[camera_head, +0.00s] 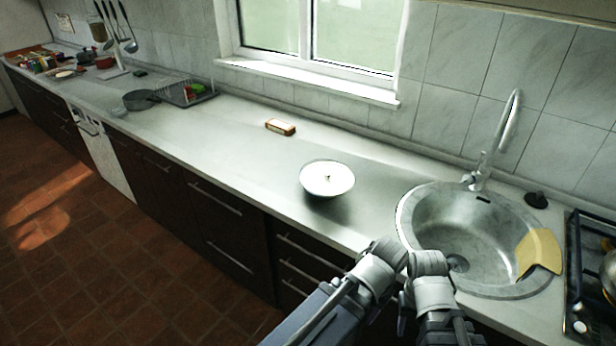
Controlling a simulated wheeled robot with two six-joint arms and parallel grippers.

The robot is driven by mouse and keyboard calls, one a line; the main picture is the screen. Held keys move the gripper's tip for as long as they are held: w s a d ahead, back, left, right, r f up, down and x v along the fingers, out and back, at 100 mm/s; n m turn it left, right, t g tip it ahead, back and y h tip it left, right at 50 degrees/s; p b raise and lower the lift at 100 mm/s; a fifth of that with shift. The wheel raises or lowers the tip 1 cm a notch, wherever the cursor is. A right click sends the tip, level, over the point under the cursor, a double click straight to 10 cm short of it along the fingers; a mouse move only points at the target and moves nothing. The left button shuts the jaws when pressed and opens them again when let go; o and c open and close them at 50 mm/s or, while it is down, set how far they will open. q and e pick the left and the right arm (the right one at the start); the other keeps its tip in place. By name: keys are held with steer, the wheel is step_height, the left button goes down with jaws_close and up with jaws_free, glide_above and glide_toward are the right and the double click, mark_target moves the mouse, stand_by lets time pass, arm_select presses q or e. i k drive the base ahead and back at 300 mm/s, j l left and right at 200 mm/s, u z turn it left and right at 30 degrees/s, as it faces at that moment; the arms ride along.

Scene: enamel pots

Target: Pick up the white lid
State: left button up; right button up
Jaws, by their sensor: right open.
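The white lid (327,176) is a round, shallow, pale disc with a small dark knob at its middle. It is on the grey counter, left of the sink. Whether anything lies under it I cannot tell. My right gripper (428,268) is at the bottom centre, in front of the sink's near left edge. It is apart from the lid, lower and to the right of it. It is open, with nothing seen in it; its fingertips are hard to make out.
A small brown box (280,127) lies behind the lid. A dark pan (140,100) and dish rack are farther left. Counter around the lid is clear.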

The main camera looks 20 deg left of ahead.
mark_target(325, 179)
steer(key=j+u, duration=0.4)
steer(key=i+j+u, duration=0.15)
steer(key=u, duration=0.25)
steer(key=i+j+u, duration=0.1)
steer(key=j+u, duration=0.15)
steer(key=u, duration=0.15)
steer(key=i+j+u, duration=0.15)
steer(key=u, duration=0.3)
steer(key=i+j+z, duration=0.1)
steer(key=z, duration=0.25)
steer(key=i+j+z, duration=0.1)
steer(key=j+z, duration=0.4)
steer(key=z, duration=0.3)
steer(key=k+j+z, duration=0.1)
steer(key=z, duration=0.4)
steer(key=k+j+z, duration=0.1)
steer(key=z, duration=0.35)
steer(key=k+z, duration=0.15)
steer(key=z, duration=0.3)
steer(key=i+j, duration=0.1)
steer(key=j, duration=0.2)
